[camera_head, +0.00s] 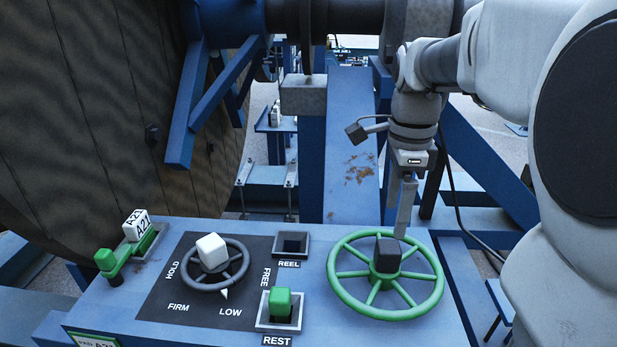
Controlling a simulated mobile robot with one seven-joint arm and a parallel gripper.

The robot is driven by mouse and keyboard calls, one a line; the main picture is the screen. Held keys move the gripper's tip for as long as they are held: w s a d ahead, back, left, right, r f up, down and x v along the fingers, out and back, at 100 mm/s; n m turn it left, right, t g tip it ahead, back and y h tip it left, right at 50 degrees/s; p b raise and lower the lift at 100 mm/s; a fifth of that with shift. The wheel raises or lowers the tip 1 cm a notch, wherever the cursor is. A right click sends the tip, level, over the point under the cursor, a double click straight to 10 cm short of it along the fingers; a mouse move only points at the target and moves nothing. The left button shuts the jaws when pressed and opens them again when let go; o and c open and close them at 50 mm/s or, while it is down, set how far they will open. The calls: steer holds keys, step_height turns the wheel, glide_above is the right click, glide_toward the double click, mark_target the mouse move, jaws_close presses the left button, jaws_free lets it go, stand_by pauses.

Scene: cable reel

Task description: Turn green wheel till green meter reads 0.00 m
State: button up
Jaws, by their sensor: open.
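The green wheel (345,290) lies on the blue console at the right, with several spokes and a dark block-shaped knob (387,254) standing at its middle. My gripper (399,232) points down from above, its fingertips at the back right of the dark knob, over the wheel. The fingers overlap in this view, so I cannot tell whether they touch the knob or stand around it. The gripper is open. I see no green meter with a readable number in this view.
A dark dial wheel (243,274) with a white knob points near LOW. A green block (280,302) sits in the REST socket; the REEL socket (292,244) looks empty. The big reel (90,110) stands behind.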

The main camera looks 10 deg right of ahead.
mark_target(389, 246)
step_height(389, 246, down, 10)
steer(key=shift+f+b, duration=0.1)
steer(key=shift+b, duration=0.4)
jaws_close()
stand_by(0.3)
